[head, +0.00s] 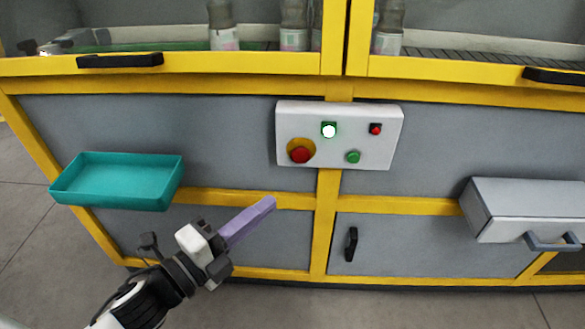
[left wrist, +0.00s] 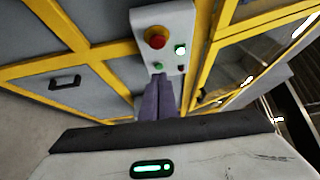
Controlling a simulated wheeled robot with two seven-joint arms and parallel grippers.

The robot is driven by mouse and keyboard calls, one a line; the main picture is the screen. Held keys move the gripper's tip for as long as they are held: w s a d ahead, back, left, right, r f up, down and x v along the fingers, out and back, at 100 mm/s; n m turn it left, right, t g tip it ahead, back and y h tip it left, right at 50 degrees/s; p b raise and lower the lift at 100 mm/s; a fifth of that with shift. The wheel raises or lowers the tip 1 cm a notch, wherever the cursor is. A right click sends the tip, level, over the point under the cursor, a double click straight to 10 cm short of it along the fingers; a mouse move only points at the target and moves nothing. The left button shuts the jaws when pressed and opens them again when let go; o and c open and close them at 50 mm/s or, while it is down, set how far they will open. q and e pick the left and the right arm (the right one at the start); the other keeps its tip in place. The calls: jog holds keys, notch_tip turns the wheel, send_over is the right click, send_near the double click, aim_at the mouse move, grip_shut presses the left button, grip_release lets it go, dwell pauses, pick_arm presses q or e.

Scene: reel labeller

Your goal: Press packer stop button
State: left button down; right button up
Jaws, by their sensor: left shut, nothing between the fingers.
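A white control panel (head: 340,146) is fixed on the machine's yellow frame. It carries a large red button (head: 300,154) on a yellow disc at lower left, a lit white-and-green square (head: 329,130), a small red button (head: 376,129) at upper right and a green button (head: 353,157) at lower right. My left gripper (head: 273,202) is below and left of the panel, apart from it, its purple fingers shut and empty and pointing up toward the right. My right gripper is not in view.
A teal tray (head: 118,204) juts out at left, near my left arm. A grey drawer box (head: 520,208) with a handle sticks out at right. Yellow-framed doors with black handles (head: 120,60) and bottles (head: 222,25) behind them are above. Space before the panel is clear.

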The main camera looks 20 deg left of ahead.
pick_arm(q)
send_near(307, 158)
jog(key=w+d, duration=0.1)
jog(key=d, duration=0.3)
jog(key=w, duration=0.1)
jog(key=w+a, duration=0.2)
jog(key=w, duration=0.1)
jog(key=shift+p, duration=0.35)
